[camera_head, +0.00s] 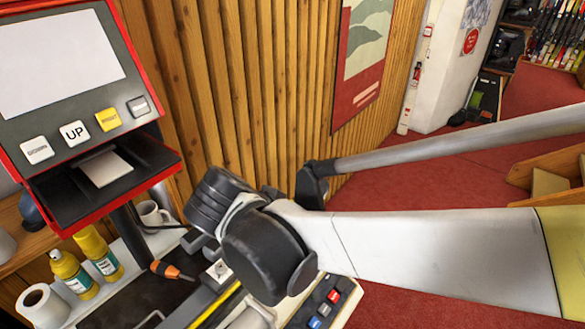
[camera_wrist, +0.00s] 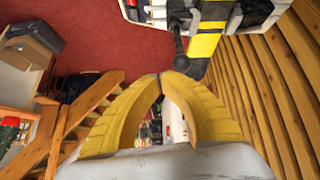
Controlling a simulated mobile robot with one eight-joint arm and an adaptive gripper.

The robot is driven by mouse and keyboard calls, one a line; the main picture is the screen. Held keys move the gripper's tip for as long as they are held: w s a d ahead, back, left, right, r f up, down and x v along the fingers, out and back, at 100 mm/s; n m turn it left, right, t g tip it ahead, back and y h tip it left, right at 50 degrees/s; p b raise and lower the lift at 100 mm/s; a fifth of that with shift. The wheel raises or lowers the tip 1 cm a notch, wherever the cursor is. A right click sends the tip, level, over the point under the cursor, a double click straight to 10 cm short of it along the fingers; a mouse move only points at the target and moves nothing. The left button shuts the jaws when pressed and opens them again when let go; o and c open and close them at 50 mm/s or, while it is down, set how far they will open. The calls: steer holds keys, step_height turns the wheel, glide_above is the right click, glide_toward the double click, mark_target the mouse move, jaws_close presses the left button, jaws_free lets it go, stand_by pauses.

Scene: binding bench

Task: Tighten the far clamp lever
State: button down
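In the wrist view my gripper (camera_wrist: 160,77) has two yellow fingers whose tips meet, with nothing seen between them. Just beyond the tips, slightly right, is a dark round knob (camera_wrist: 182,63) on a short lever, beside a yellow and black bar (camera_wrist: 205,42). I cannot tell whether the fingertips touch the knob. In the head view the yellow and black bar (camera_head: 213,306) of the bench fixture shows at the bottom. My arm covers much of the fixture, and the far clamp lever and my gripper cannot be made out there.
A red-framed screen (camera_head: 62,65) with buttons stands at the left. Yellow bottles (camera_head: 72,272), a paper roll (camera_head: 42,306), a mug (camera_head: 152,213) and an orange-handled screwdriver (camera_head: 172,271) lie below it. A button box (camera_head: 322,305) is at the front. A slatted wooden wall (camera_head: 250,90) stands behind.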

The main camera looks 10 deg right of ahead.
steer(key=w+d+r+m+g+y+p, duration=0.35)
steer(key=w+d+r+p, duration=0.3)
steer(key=w, duration=0.25)
step_height(320, 180, down, 11)
steer(key=a+b, duration=0.2)
steer(key=b, duration=0.1)
steer(key=shift+s+f+y, duration=0.15)
steer(key=shift+f+y, duration=0.05)
steer(key=shift+y, duration=0.15)
steer(key=shift+s+a+r+b, duration=0.1)
steer(key=shift+s+a+b, duration=0.2)
steer(key=shift+s+a, duration=0.65)
steer(key=shift+d, duration=0.1)
steer(key=shift+w, duration=0.1)
